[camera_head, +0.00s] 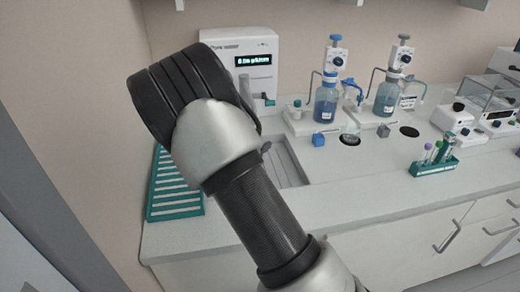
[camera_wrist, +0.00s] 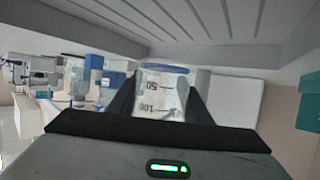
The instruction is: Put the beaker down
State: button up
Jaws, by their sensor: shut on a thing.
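My gripper (camera_wrist: 160,88) is shut on a clear beaker (camera_wrist: 162,100) in the wrist view, with a dark finger on either side of it. The beaker has a blue band at its far end and printed marks 50 and 100. That blue-banded end points towards a grey ribbed surface (camera_wrist: 185,30) across the top of the wrist view. I cannot tell whether the beaker touches it. In the head view my arm hides the gripper and the held beaker.
A recessed ribbed tray (camera_head: 287,165) lies beside my arm, below a white water unit (camera_head: 255,50). A green slatted rack (camera_head: 173,190) is at left. Two blue-liquid dispenser bottles (camera_head: 327,104) (camera_head: 387,98) and a tube rack (camera_head: 434,166) stand right. The front counter (camera_head: 350,195) is clear.

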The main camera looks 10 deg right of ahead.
jog(key=shift+w+d, duration=0.65)
jog(key=shift+w, duration=0.2)
jog(key=f, duration=0.2)
jog(key=f+b, duration=0.1)
jog(key=shift+w+d+f, duration=0.1)
jog(key=shift+w+d, duration=0.1)
jog(key=shift+w, duration=0.1)
jog(key=shift+f, duration=0.1)
jog(key=shift+f+b, duration=0.3)
jog(key=shift+f, duration=0.3)
jog(key=o, duration=1.1)
